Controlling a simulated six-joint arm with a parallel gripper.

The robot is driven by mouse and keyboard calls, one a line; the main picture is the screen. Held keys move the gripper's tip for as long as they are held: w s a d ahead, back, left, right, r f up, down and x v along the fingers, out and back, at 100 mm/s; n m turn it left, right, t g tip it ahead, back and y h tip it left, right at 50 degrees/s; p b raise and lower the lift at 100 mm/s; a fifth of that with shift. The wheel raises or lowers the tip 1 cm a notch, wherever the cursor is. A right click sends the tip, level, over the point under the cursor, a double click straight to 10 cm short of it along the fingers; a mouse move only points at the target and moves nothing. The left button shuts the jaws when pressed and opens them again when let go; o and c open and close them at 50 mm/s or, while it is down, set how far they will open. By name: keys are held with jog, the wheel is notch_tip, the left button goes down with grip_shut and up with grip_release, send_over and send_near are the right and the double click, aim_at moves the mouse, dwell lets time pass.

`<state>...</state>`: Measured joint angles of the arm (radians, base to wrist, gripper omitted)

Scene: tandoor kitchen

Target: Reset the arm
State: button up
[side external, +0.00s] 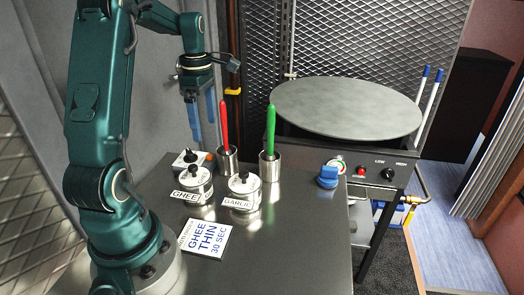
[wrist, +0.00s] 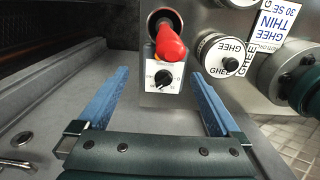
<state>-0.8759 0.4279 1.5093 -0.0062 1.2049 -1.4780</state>
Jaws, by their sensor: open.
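My gripper (side external: 204,132) is at the end of my teal arm, with its two blue fingers pointing down above the back left of the steel table (side external: 290,255). In the wrist view my gripper (wrist: 155,74) has its fingers wide apart with nothing held between them. A red-handled tool (side external: 224,118) stands in a steel cup (side external: 228,160) to the right of the fingers. In the wrist view the red handle (wrist: 170,42) and a white box with a black dial (wrist: 163,78) show between and beyond the fingertips.
The ghee pot (side external: 193,184) and garlic pot (side external: 242,187) stand near the box. A green-handled tool (side external: 270,130) stands in another cup (side external: 269,167). A label card (side external: 205,240) lies in front. A blue object (side external: 328,177) is near the right edge, beside the round griddle (side external: 345,105). The table's front right is clear.

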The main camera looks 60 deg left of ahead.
notch_tip(320, 180, up, 10)
jog(key=f, duration=0.1)
jog(key=w+d+r+m+t, duration=0.1)
jog(key=d+r+m, duration=0.2)
jog(key=d+r, duration=0.35)
jog(key=s+d+f+m+t+y, duration=0.1)
jog(key=s+d+m+t, duration=0.1)
jog(key=d+m, duration=0.65)
jog(key=s+d+f+m+t, duration=0.1)
jog(key=s+d+f+m, duration=0.2)
jog(key=d+f+m, duration=0.2)
jog(key=s+d+f+m+t+h, duration=0.1)
jog(key=s+d+f+m, duration=0.2)
jog(key=m, duration=0.7)
jog(key=shift+d+f+t, duration=0.3)
jog(key=shift+d+f, duration=0.6)
jog(key=shift+f, duration=0.05)
jog(key=shift+m, duration=0.25)
grip_shut()
